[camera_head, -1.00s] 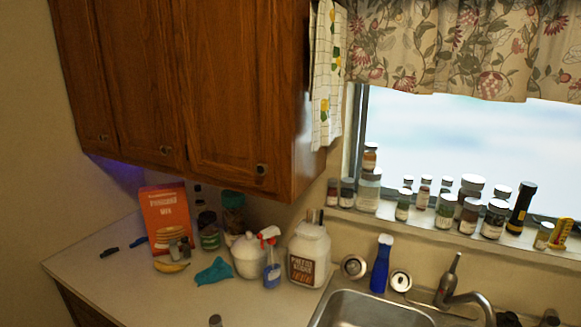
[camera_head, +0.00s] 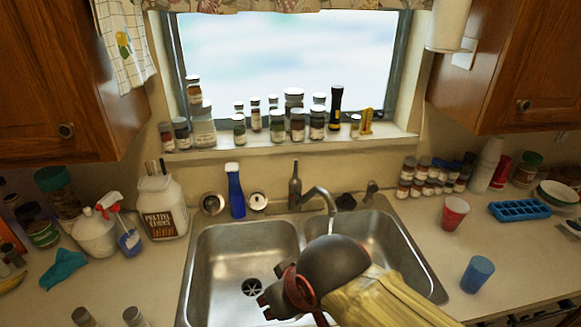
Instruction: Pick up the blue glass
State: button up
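The blue glass (camera_head: 477,273) is a small plain blue cup. It stands upright on the counter to the right of the sink, near the bottom right of the head view. My arm, with dark, red and yellow parts, reaches in from the bottom over the sink. Dark parts at its left end look like my gripper (camera_head: 271,298). They are over the sink, well to the left of the glass and apart from it. The fingertips cannot be made out clearly, so I cannot tell whether the gripper is open or shut.
The double metal sink (camera_head: 225,240) has a faucet (camera_head: 318,198) behind it. A red cup (camera_head: 453,212) and a blue ice tray (camera_head: 520,210) stand behind the glass. Stacked jars (camera_head: 420,178) line the back wall. Counter around the glass is clear.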

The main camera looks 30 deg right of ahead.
aim_at(479, 269)
jog(key=z, duration=2.7)
